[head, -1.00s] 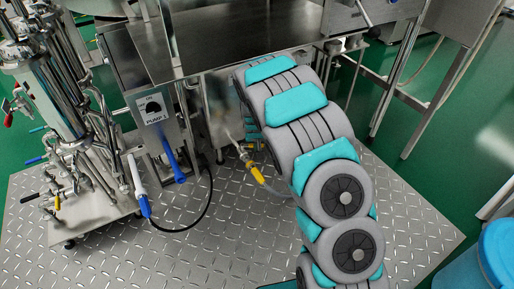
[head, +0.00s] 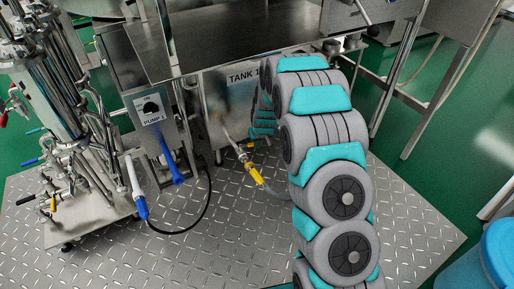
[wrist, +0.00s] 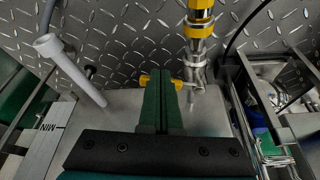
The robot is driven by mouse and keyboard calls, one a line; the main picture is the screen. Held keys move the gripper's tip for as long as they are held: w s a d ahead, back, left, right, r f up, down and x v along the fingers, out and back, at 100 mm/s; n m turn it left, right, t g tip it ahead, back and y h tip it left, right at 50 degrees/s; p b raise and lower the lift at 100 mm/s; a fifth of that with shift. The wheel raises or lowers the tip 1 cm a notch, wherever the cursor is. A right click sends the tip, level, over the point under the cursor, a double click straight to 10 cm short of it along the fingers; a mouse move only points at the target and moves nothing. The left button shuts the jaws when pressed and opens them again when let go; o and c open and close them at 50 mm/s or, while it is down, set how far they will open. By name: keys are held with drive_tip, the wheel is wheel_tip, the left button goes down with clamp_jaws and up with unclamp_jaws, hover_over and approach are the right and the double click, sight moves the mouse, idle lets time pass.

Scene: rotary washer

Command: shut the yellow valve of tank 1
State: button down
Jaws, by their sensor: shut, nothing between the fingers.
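Tank 1 (head: 222,100) is the steel box with the "TANK 1" label, under the steel table. A metal outlet pipe leaves its lower front. The yellow valve (wrist: 179,85) shows in the wrist view as a short yellow bar beside the metal pipe. Its yellow ends stick out left and right of my fingers, and its middle is hidden behind them. My gripper (wrist: 163,72) is shut and empty, with its dark green fingertips over the bar. I cannot tell whether they touch it. In the head view my arm hides the gripper.
A yellow hose fitting (head: 254,173) joins the outlet pipe to a clear hose; it also shows in the wrist view (wrist: 200,30). The pump 1 box (head: 152,110) with a blue handle stands to the left. A grey-white rod (wrist: 70,68) is left of my fingers.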

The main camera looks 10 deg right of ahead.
drive_tip(key=shift+w+d+n+y+b, duration=0.2)
drive_tip(key=shift+w+n+y+b, duration=0.1)
drive_tip(key=shift+w+n, duration=0.4)
drive_tip(key=shift+w, duration=0.15)
idle(0.3)
